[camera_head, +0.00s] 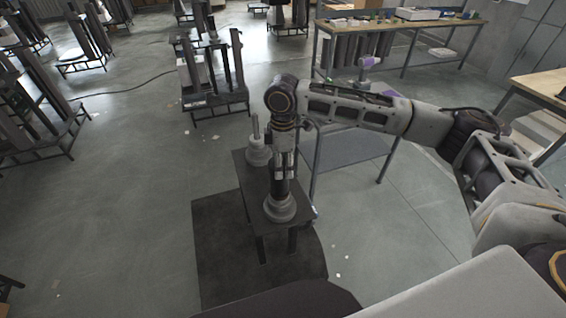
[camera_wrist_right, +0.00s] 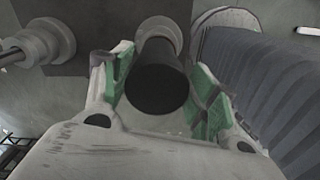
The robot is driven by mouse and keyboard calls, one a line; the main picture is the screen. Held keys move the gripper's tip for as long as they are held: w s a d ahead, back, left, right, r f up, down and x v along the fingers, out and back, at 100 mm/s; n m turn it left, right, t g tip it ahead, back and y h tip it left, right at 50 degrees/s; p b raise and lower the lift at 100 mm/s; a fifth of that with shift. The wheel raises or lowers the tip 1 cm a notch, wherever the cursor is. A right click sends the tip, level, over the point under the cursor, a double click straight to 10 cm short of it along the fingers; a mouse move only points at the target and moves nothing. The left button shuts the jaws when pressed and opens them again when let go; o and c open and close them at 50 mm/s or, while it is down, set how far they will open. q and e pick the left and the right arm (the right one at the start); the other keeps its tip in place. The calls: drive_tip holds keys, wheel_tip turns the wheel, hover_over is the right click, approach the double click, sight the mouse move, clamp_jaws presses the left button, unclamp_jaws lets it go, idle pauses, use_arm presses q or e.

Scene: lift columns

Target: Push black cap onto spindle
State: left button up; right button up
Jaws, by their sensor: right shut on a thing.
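My right gripper (camera_head: 284,160) points down over a small dark table (camera_head: 243,180) in the head view. It is shut on the black cap (camera_wrist_right: 160,88), a dark cylinder between the green finger pads in the wrist view. The cap (camera_head: 281,188) stands upright above the nearer grey flanged base (camera_head: 280,208). Any spindle in that base is hidden, and I cannot tell how far the cap sits on it. A second grey base (camera_head: 258,155) behind has a bare upright spindle (camera_head: 255,127); it also shows at the wrist view's left (camera_wrist_right: 42,42). My left gripper is not in view.
A dark mat (camera_head: 215,250) lies under the small table. Racks of dark columns (camera_head: 212,75) stand behind, and a wooden workbench (camera_head: 400,25) is at the back right.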

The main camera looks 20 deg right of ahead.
drive_tip(key=shift+s+f, duration=0.1)
drive_tip(key=shift+f, duration=0.05)
idle(0.8)
drive_tip(key=o, duration=1.1)
drive_tip(key=o, duration=0.4)
drive_tip(key=shift+r, duration=1.2)
drive_tip(key=shift+r, duration=2.4)
drive_tip(key=shift+c, duration=0.4)
clamp_jaws()
